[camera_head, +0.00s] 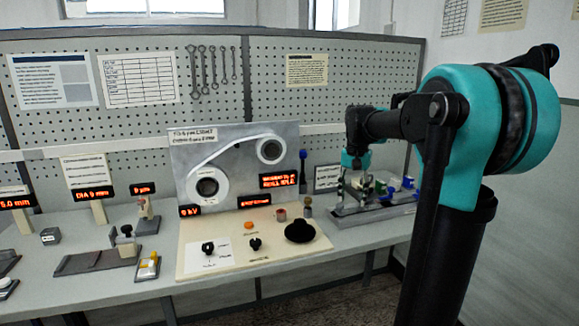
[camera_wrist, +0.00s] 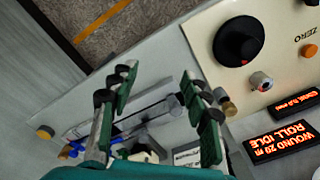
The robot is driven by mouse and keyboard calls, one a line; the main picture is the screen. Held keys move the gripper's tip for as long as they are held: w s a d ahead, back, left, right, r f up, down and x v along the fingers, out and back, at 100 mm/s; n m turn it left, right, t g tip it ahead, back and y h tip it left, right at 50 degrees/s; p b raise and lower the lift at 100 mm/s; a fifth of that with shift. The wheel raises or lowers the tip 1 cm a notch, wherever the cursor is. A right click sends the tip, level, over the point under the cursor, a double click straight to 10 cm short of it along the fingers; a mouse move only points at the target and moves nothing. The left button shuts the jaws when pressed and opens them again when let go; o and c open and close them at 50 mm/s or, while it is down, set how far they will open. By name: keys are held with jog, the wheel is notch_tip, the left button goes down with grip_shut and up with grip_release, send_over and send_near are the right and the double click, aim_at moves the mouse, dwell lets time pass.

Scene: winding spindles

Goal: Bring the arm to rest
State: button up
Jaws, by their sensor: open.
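My gripper (camera_head: 352,192) hangs at the end of my teal and black arm, above the right part of the bench. In the wrist view my gripper (camera_wrist: 158,82) has its two green fingers spread apart, with nothing held between them. Beyond and below the fingers are a grey rack (camera_head: 375,213) with blue and other small parts and the bench top. A grey rod-like piece (camera_wrist: 160,106) shows between the fingers; whether it is near them in height I cannot tell. The fingers hide part of the rack.
The winding machine (camera_head: 283,136), with a white web over two rollers, stands left of my gripper. Its cream base (camera_head: 215,268) carries a black knob (camera_head: 299,231). A display (camera_wrist: 279,138) reads "WOUND 20 m ROLL IDLE". A blue-topped post (camera_head: 303,170) stands close left of my gripper.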

jog(key=s+f+n+t, duration=0.4)
jog(key=s+f+n, duration=0.1)
jog(key=s+f, duration=1.7)
jog(key=shift+s+a+f, duration=0.15)
jog(key=shift+s+a, duration=0.3)
jog(key=shift+s, duration=0.1)
